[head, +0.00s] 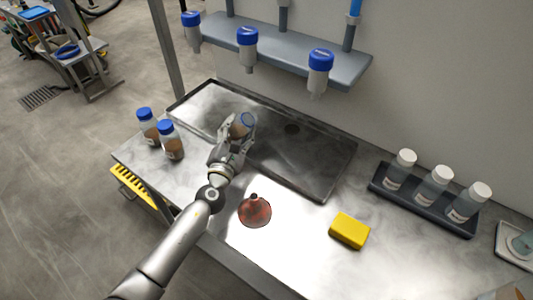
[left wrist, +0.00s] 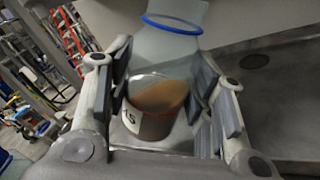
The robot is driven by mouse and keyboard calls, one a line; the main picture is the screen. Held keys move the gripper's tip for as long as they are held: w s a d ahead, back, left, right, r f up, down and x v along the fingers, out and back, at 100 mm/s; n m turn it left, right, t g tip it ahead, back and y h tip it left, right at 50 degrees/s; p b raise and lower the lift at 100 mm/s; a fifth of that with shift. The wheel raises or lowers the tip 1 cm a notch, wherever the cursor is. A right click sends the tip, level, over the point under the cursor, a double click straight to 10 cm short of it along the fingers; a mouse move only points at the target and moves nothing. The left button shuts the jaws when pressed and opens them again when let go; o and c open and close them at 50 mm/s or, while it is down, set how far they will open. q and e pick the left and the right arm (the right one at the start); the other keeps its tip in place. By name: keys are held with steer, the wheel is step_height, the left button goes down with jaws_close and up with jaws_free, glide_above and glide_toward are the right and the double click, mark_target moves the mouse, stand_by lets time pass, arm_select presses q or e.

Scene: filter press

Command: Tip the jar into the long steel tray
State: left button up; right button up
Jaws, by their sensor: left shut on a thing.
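My left gripper (head: 236,138) is shut on a clear jar (head: 241,125) and holds it above the long steel tray (head: 305,165), towards its left part. In the left wrist view the jar (left wrist: 155,105) sits between the two finger pads. It has a blue ring at its uncapped mouth, brown contents in its lower part and a label partly showing "15". The jar leans in the head view, with its mouth to the upper right. The contents lie inside with a slanted surface, and I see none on the tray. My right gripper is not in view.
Two blue-capped jars (head: 171,140) stand left of the tray. A dark rack (head: 425,203) with white-capped bottles is at right. A grey shelf (head: 285,55) with blue-topped bottles hangs above the tray.

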arm_select(q)
steer(key=m, duration=0.2)
steer(key=f+m+b, duration=0.1)
steer(key=m+b, duration=0.1)
steer(key=m, duration=0.1)
steer(key=shift+w+a+f+m+h, duration=0.15)
steer(key=shift+a+f+m+h, duration=0.15)
steer(key=shift+a+f+h, duration=0.1)
steer(key=shift+r+m, duration=0.3)
steer(key=shift+r, duration=0.2)
steer(key=shift+r+m+p, duration=0.2)
steer(key=shift+m+p, duration=0.1)
steer(key=shift+m, duration=0.3)
steer(key=shift+d+f+m+h, duration=0.2)
steer(key=shift+m+h, duration=0.1)
steer(key=shift+h, duration=0.1)
steer(key=shift+d, duration=0.15)
steer(key=shift+s+d+m, duration=0.2)
steer(key=shift+m, duration=0.4)
steer(key=shift+d+f+m, duration=0.1)
steer(key=shift+f+m, duration=0.15)
steer(key=shift+m, duration=0.65)
steer(key=shift+a+r+m+h, duration=0.1)
steer(key=shift+a+m+h, duration=0.1)
steer(key=shift+m+h, duration=0.1)
steer(key=shift+a, duration=0.1)
